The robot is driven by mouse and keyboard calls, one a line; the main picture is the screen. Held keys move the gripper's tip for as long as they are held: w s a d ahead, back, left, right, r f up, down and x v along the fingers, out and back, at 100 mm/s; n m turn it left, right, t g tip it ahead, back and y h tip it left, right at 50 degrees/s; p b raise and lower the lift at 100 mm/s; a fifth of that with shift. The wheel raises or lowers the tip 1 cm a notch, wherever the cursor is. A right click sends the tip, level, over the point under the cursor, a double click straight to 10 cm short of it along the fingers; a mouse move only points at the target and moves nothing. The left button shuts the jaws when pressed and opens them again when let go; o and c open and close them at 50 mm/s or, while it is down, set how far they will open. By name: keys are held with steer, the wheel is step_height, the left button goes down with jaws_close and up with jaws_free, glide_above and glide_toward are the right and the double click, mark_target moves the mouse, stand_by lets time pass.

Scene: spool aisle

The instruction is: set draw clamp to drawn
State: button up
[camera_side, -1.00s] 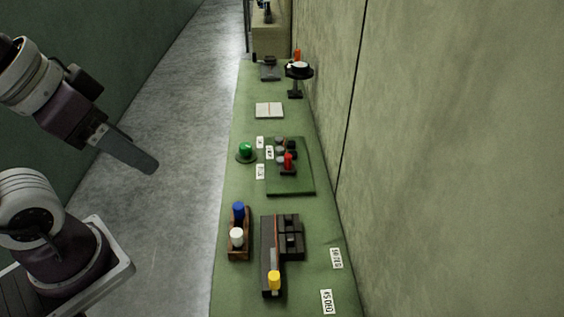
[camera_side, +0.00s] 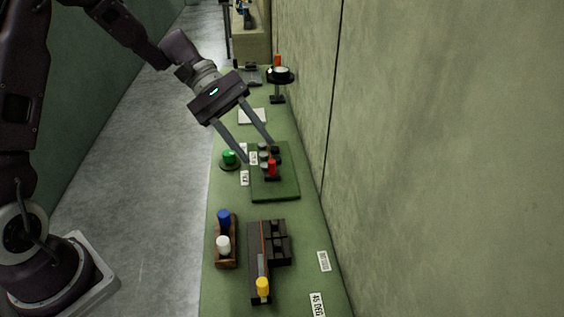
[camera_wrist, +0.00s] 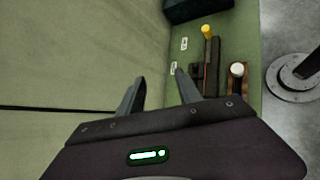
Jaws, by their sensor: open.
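A device with a red handle (camera_side: 272,168) and several grey and dark parts stands on a dark green plate (camera_side: 285,188) in the side view. I take it to be the draw clamp, but cannot be sure. Small white labels (camera_side: 244,178) lie along its left side, too small to read. My gripper (camera_side: 260,153) is open, its fingers pointing down at the far part of this device. One finger appears left of it and one over its far end; contact cannot be told. In the wrist view the open fingers (camera_wrist: 161,77) have nothing between them, and the red handle does not show.
A green button (camera_side: 229,158) stands left of the plate. Nearer are a block with blue and white knobs (camera_side: 224,243) and a dark fixture with a yellow-tipped lever (camera_side: 263,287). A black stand (camera_side: 280,76) is farther back. The wall borders the bench on the right.

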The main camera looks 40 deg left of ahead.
mark_target(279, 173)
steer(key=w+a+f+n+t+h, duration=0.1)
steer(key=w+a+f+n+t, duration=0.2)
steer(key=f, duration=0.3)
steer(key=w+a+f+n+t+h, duration=0.2)
steer(key=w+a+f+n+t, duration=0.1)
steer(key=w+a+f+n, duration=0.1)
steer(key=w+a+f+n+t+h, duration=0.1)
steer(key=w+a+f+n+t, duration=0.2)
steer(key=f, duration=0.5)
steer(key=shift+w+a+n+t+h, duration=0.1)
steer(key=shift+w+n+t+h, duration=0.15)
steer(key=shift+w+n, duration=0.5)
steer(key=shift+w+a+n+t+h, duration=0.15)
steer(key=shift+w+n+t, duration=0.15)
steer(key=shift+n, duration=0.85)
steer(key=x, duration=0.6)
steer(key=shift+w+d, duration=0.2)
steer(key=shift+d, duration=0.2)
jaws_close()
